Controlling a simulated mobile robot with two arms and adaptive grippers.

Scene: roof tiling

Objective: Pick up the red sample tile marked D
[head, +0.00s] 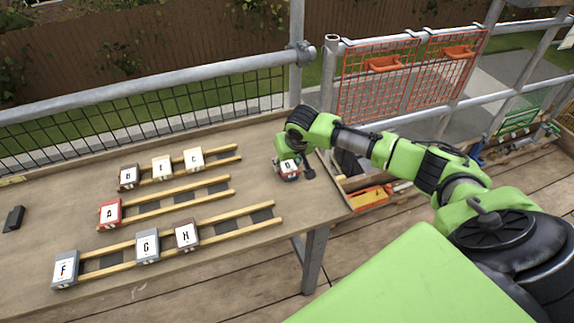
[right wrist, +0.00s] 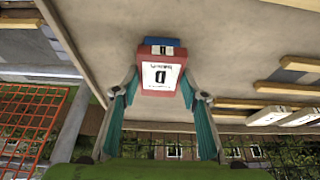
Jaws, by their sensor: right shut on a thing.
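The red tile marked D (head: 288,166) is at the right end of the wooden table, with a white lettered face. In the right wrist view the red D tile (right wrist: 161,76) sits between the fingers, its letter upside down. My right gripper (right wrist: 160,92) is shut on its sides. A blue piece with a white label (right wrist: 160,48) shows just beyond the tile; I cannot tell whether they touch. In the head view my right gripper (head: 293,170) partly hides the tile. My left gripper is not in view.
Wooden rails hold tile A (head: 109,213), tiles B (head: 128,177), E (head: 162,168) and C (head: 194,160), and tiles F (head: 65,269), G (head: 147,246) and H (head: 186,235). A dark object (head: 13,219) lies far left. Scaffold railings (head: 200,90) stand behind the table.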

